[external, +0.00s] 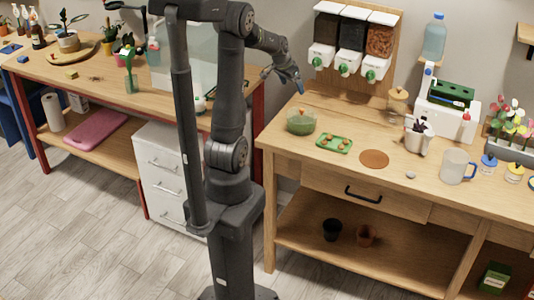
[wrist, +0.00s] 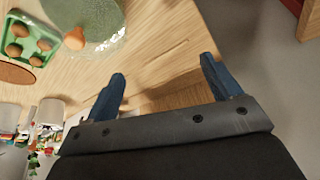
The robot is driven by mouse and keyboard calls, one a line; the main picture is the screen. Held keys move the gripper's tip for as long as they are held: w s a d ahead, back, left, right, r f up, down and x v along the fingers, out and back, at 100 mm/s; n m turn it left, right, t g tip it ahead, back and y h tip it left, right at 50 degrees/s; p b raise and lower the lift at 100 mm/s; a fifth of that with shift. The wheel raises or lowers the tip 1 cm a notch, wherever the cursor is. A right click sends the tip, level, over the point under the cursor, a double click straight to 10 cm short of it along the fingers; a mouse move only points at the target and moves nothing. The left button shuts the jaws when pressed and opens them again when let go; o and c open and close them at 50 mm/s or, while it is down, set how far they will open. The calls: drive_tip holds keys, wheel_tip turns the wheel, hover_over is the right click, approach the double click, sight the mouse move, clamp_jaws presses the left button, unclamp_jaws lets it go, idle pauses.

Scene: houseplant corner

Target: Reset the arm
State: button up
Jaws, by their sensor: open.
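My gripper (external: 290,81) hangs above the left end of the right-hand wooden table, up and to the left of the green bowl. In the wrist view my gripper (wrist: 163,85) shows two blue fingers spread apart with nothing between them. Below the fingers lie the table edge and the floor.
The right table (external: 330,170) holds a green tray (external: 334,144) with several brown lumps, a round brown mat (external: 374,159), a clear mug (external: 455,166) and a small pot. Dispensers (external: 350,62) stand at the back. The left table (external: 110,80) carries plants.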

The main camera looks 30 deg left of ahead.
drive_tip(key=d+m+g+h, duration=0.1)
drive_tip(key=d+m, duration=0.3)
drive_tip(key=d, duration=0.7)
drive_tip(key=shift+w+d+m, duration=0.3)
drive_tip(key=shift+d+m, duration=0.05)
drive_tip(key=shift+m, duration=0.05)
drive_tip(key=shift+a, duration=0.1)
drive_tip(key=s+a+n+t+y, duration=0.1)
drive_tip(key=a+n, duration=0.8)
drive_tip(key=a, duration=1.2)
drive_tip(key=shift+s+a+t+y, duration=0.2)
drive_tip(key=shift+s+t+y, duration=0.1)
drive_tip(key=shift+s+y, duration=0.75)
drive_tip(key=shift+s, duration=0.1)
